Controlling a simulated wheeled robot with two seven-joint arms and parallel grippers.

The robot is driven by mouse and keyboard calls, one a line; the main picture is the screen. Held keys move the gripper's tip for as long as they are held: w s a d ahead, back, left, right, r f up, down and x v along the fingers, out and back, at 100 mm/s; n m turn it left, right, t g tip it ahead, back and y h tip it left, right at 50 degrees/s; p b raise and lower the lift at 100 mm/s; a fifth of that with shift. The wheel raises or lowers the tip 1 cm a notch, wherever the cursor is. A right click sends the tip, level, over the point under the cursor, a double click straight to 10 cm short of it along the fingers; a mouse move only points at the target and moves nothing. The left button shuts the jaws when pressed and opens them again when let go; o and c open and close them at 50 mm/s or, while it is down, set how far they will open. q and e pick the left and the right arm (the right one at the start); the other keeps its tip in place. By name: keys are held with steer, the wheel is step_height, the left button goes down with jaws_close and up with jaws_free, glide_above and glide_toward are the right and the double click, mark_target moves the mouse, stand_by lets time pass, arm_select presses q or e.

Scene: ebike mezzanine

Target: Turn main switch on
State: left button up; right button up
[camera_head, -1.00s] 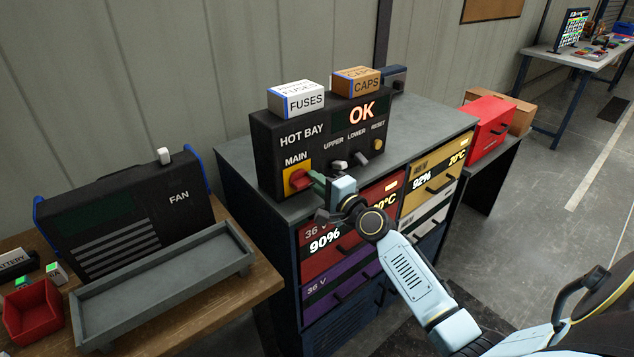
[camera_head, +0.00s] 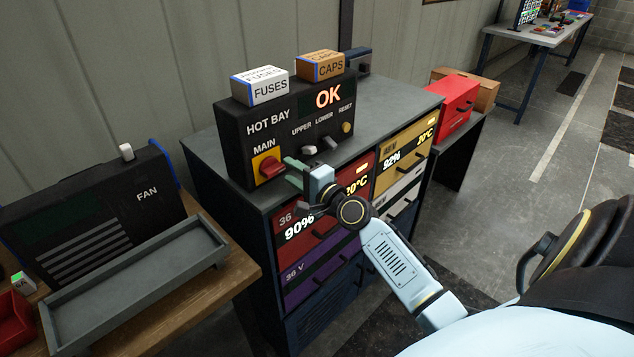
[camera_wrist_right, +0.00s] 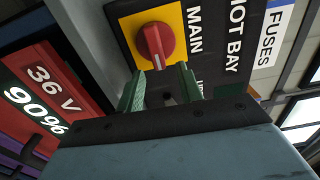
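The main switch (camera_head: 270,168) is a red knob on a yellow plate, under the word MAIN on the black HOT BAY panel (camera_head: 240,140). In the right wrist view, the red knob (camera_wrist_right: 156,45) sits just beyond my fingertips, its raised ridge running roughly along the MAIN lettering. My right gripper (camera_head: 290,171) is just right of and in front of the knob. Its green fingers are apart with an empty gap between them, which also shows in the right wrist view (camera_wrist_right: 161,80). No contact with the knob is visible. My left gripper is not in view.
FUSES (camera_head: 260,86) and CAPS (camera_head: 320,65) boxes stand on the panel. Upper and lower switches (camera_head: 329,143) and a reset button (camera_head: 346,127) are right of the main switch. Battery drawers (camera_head: 310,215) lie below my gripper. A grey tray (camera_head: 140,280) is at left.

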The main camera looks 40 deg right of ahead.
steer(key=s+b, duration=0.1)
steer(key=s, duration=1)
steer(key=shift+d, duration=0.45)
steer(key=s+a+f+n+g+b, duration=0.1)
steer(key=s+f+n+g, duration=0.15)
steer(key=f, duration=0.95)
steer(key=s+a+f+n+g+h+b, duration=0.1)
steer(key=s+a+f+n+g, duration=0.2)
steer(key=f, duration=0.9)
steer(key=s+f+n+g+b, duration=0.1)
steer(key=s+f+g, duration=0.25)
steer(key=f, duration=0.75)
steer(key=s+a+f+n+g, duration=0.2)
steer(key=s+a+f+n, duration=0.1)
steer(key=s+f, duration=0.4)
steer(key=s+a+f+n+g+b, duration=0.1)
steer(key=s+a+f+n+g, duration=0.2)
steer(key=s, duration=1)
steer(key=s+a+f+n+g+b, duration=0.1)
steer(key=s+a+f+n+g, duration=0.2)
steer(key=s+f+n, duration=0.4)
steer(key=s+f, duration=0.3)
steer(key=f, duration=0.2)
steer(key=shift+s, duration=0.4)
steer(key=shift+s+f, duration=0.1)
steer(key=shift+s, duration=0.05)
